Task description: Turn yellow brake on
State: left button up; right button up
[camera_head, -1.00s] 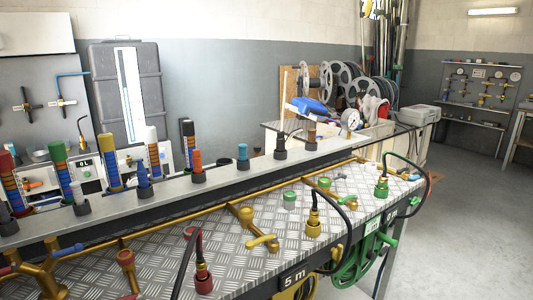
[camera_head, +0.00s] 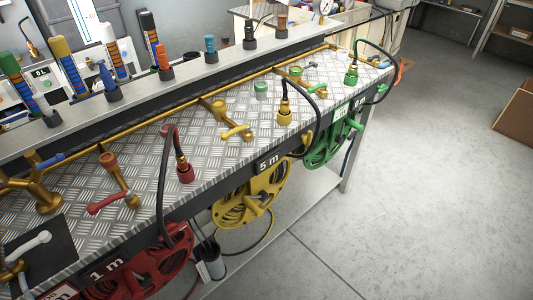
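A yellow hose reel (camera_head: 228,212) hangs under the front edge of the bench, below the "5 m" label (camera_head: 268,165). On the bench above it is a brass valve with a yellow handle (camera_head: 236,133). A yellow hose fitting (camera_head: 284,117) with a black hose stands to its right. No part is clearly marked as the brake, and I cannot tell its setting. Neither of my grippers is in view.
A red reel (camera_head: 150,275) hangs to the left and a green reel (camera_head: 325,150) to the right. The tread-plate bench top (camera_head: 210,165) carries a red-handled valve (camera_head: 107,203) and a red hose fitting (camera_head: 185,172). The floor (camera_head: 420,200) at right is clear.

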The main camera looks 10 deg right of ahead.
aim_at(308, 138)
jog(key=i+l+u, duration=0.15)
jog(key=l, duration=0.5)
jog(key=l+u, duration=0.1)
jog(key=l, duration=0.6)
